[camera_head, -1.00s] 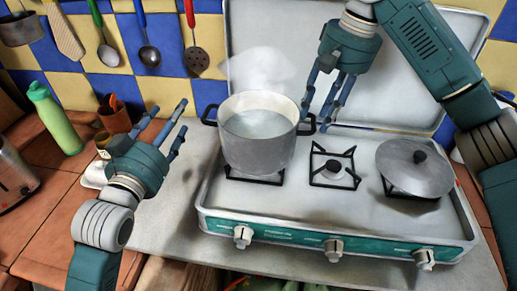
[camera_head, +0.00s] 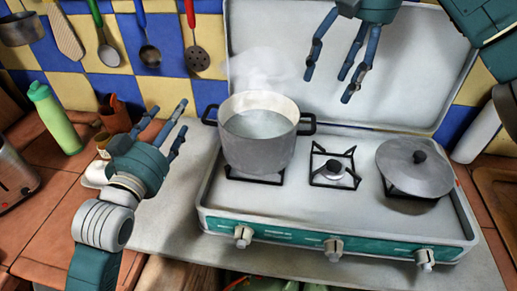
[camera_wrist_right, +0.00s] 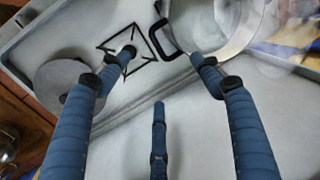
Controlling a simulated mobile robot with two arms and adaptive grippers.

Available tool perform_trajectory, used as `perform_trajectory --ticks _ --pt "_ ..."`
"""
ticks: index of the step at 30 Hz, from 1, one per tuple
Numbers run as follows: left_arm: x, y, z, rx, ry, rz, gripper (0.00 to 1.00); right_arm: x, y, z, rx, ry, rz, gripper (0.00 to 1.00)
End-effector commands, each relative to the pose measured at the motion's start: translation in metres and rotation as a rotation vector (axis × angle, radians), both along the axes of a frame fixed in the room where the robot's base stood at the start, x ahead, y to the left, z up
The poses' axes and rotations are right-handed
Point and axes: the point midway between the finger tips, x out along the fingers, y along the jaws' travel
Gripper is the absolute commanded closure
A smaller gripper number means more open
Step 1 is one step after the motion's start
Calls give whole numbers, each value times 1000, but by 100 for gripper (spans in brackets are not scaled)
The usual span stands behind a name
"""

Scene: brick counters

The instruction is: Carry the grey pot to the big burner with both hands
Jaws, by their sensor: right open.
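The grey pot (camera_head: 258,145) stands upright and steaming on the left burner of the white stove, with a black handle on each side. It also shows at the top right of the right wrist view (camera_wrist_right: 222,30). The middle burner (camera_head: 334,168) is bare. A lid (camera_head: 415,165) covers most of the right burner's grate; which burner is the big one is hard to tell. My right gripper (camera_head: 340,72) is open and empty, above and behind the pot's right handle, apart from it. My left gripper (camera_head: 172,122) is open and empty, left of the pot and not touching it.
The stove's raised back panel (camera_head: 400,75) stands behind the burners. A green bottle (camera_head: 55,118), a brown cup (camera_head: 115,118) and a toaster (camera_head: 14,180) are on the left counter. Utensils hang on the tiled wall. A white cylinder (camera_head: 478,133) stands at the right.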

Motion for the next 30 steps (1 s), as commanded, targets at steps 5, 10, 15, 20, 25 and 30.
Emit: perform_trajectory --ticks 5,10,15,20,25,30 --pt "0 0 0 0 0 0 41 0 -4 23 -1 -1 -1 35" --pt "0 0 0 0 0 0 41 -1 -6 30 0 1 0 35" --pt "0 0 0 0 0 0 41 -1 -6 30 0 1 0 35" --pt "0 0 0 0 0 0 41 -1 -6 30 -1 1 0 35" --pt "0 0 4 0 0 0 41 -1 -6 34 0 1 0 35" --pt "0 0 44 0 -1 0 41 -1 -6 74 0 0 0 35"
